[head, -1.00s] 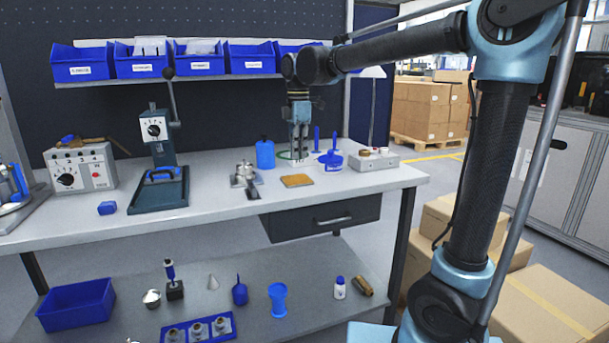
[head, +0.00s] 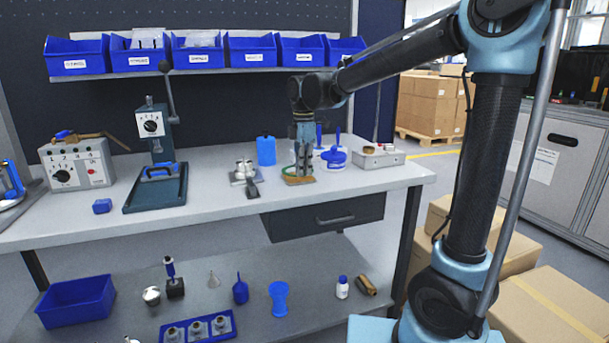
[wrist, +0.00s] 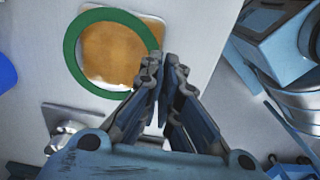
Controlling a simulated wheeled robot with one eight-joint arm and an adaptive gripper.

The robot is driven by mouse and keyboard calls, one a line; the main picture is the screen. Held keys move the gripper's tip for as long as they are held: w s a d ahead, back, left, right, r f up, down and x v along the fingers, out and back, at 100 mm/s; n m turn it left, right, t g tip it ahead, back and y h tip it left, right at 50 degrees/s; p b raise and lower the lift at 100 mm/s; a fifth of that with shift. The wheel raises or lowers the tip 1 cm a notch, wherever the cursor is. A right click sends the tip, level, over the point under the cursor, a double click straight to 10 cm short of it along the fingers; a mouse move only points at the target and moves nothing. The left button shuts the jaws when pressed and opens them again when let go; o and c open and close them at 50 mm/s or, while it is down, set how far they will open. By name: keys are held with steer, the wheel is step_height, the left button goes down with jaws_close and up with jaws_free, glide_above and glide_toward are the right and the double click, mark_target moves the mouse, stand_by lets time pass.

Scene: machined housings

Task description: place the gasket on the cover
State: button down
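The gasket is a thin green ring (wrist: 71,62); in the head view it is a small green arc (head: 287,180) at my fingertips. My gripper (wrist: 163,58) appears shut on the ring's right edge in the wrist view. The ring overlaps a brown square pad (wrist: 122,52), seen through its opening; I cannot tell whether it touches the pad or hangs above it. In the head view my gripper (head: 299,174) is over that pad (head: 304,181). A metal machined part (head: 243,171) stands left of the pad, apart from the gripper. I cannot tell which piece is the cover.
A blue bottle (head: 266,151) stands behind the metal part. Right of the gripper are a blue container (head: 334,159) and a grey tray (head: 376,159) with small parts. A lever press (head: 156,190) stands at left.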

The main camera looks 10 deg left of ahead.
steer(key=shift+f, duration=0.95)
steer(key=shift+f, duration=0.15)
steer(key=c, duration=1.8)
jaws_free()
step_height(320, 180, up, 12)
